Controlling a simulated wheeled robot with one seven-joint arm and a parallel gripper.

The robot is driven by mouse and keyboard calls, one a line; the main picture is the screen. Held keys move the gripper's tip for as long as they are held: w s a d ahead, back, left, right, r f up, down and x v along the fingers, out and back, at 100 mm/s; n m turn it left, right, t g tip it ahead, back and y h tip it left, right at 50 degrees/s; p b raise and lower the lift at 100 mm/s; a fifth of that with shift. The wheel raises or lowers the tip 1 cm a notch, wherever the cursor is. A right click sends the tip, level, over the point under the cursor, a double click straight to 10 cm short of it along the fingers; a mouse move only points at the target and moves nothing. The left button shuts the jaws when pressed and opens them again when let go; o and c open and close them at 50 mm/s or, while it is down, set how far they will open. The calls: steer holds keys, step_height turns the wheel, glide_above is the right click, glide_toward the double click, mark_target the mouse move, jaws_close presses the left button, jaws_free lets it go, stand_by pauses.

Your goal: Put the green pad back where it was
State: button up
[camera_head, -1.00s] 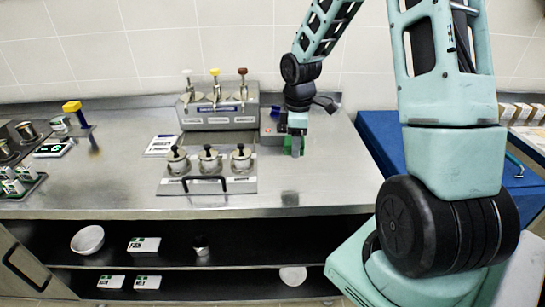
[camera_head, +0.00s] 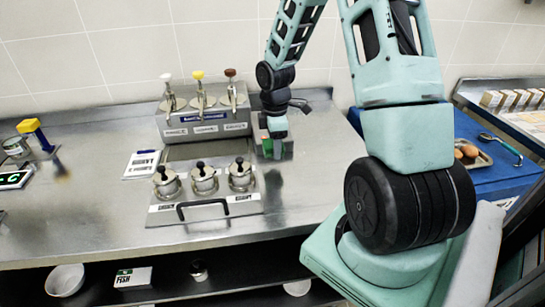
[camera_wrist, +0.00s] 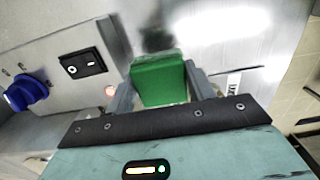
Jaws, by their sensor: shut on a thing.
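The green pad (camera_wrist: 158,80) sits between the two fingers of my gripper (camera_wrist: 160,92) in the wrist view. The fingers are shut on it from both sides. In the head view my gripper (camera_head: 276,150) points down at the counter, just right of the pump dispenser, and only a small bit of the green pad (camera_head: 266,145) shows beside the fingers. I cannot tell whether the pad touches the steel counter.
The pump dispenser (camera_head: 205,125) and a rack of three lidded pots (camera_head: 204,180) stand left of my gripper. A blue knob (camera_wrist: 27,92) and a black switch (camera_wrist: 83,63) are close by. A blue surface (camera_head: 480,175) lies right. The front counter is clear.

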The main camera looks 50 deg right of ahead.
mark_target(275, 164)
steer(key=shift+f, duration=2.4)
steer(key=shift+f, duration=0.1)
steer(key=o, duration=0.7)
